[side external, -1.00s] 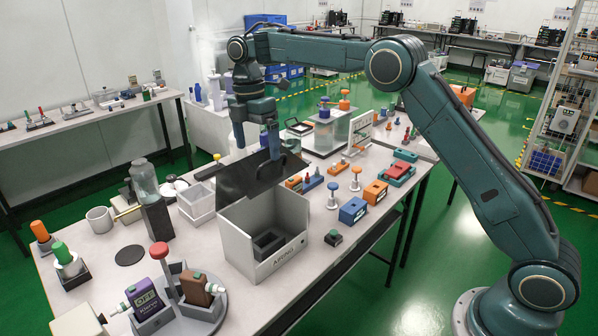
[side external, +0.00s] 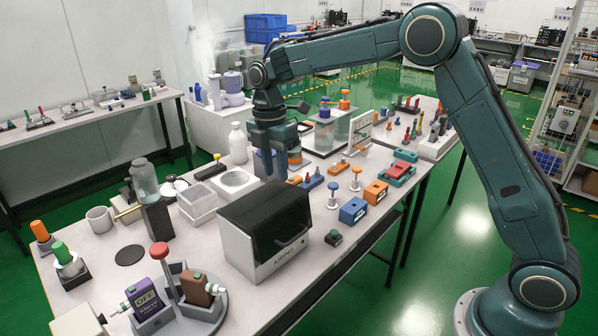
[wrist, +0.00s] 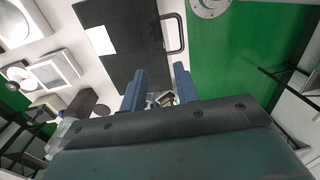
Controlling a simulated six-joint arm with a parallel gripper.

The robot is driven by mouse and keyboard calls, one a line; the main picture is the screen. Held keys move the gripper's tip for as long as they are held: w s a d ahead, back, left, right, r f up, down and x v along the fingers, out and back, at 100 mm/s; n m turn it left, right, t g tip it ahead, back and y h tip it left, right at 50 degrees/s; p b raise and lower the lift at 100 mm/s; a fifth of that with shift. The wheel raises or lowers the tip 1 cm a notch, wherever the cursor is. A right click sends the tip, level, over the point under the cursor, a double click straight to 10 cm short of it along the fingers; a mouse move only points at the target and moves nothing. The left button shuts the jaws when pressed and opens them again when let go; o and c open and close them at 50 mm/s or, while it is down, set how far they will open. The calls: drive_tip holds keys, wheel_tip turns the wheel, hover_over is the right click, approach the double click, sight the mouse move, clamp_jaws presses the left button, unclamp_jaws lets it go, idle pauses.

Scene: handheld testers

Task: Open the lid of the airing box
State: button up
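The airing box (side external: 238,248) is a light box marked "AIRING" on its front edge, standing on the table. Its dark lid (side external: 262,203) is down, covering the top and the upper front, so the inside is hidden. The lid's black handle (side external: 291,242) lies across the front. In the wrist view the dark lid (wrist: 122,65) fills the upper middle, with the handle (wrist: 174,34) at its right edge. My gripper (side external: 272,172) is above and behind the box, apart from the handle. In the wrist view its blue fingers (wrist: 160,86) stand apart with nothing between them.
Several blue and orange parts (side external: 354,210) stand right of the box.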

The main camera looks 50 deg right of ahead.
approach(295, 237)
drive_tip(key=f, duration=0.4)
drive_tip(key=s+f, duration=0.1)
drive_tip(key=f, duration=0.1)
drive_tip(key=shift+d+f, duration=0.15)
drive_tip(key=shift+d, duration=0.05)
drive_tip(key=shift+w+f+t, duration=0.15)
drive_tip(key=shift+f+t, duration=0.6)
drive_tip(key=shift+f, duration=0.3)
drive_tip(key=shift+w+f+t, duration=0.1)
drive_tip(key=shift+f+t, duration=0.65)
drive_tip(key=shift+f, duration=0.35)
wheel_tip(295, 237, up, 14)
drive_tip(key=s, duration=0.2)
drive_tip(key=s+d+r+m+t, duration=0.2)
drive_tip(key=s+d+r+m, duration=0.1)
drive_tip(key=s+r+m, duration=0.7)
drive_tip(key=shift+s+r+m, duration=0.3)
drive_tip(key=shift+s+r, duration=0.4)
drive_tip(key=shift+s, duration=1.6)
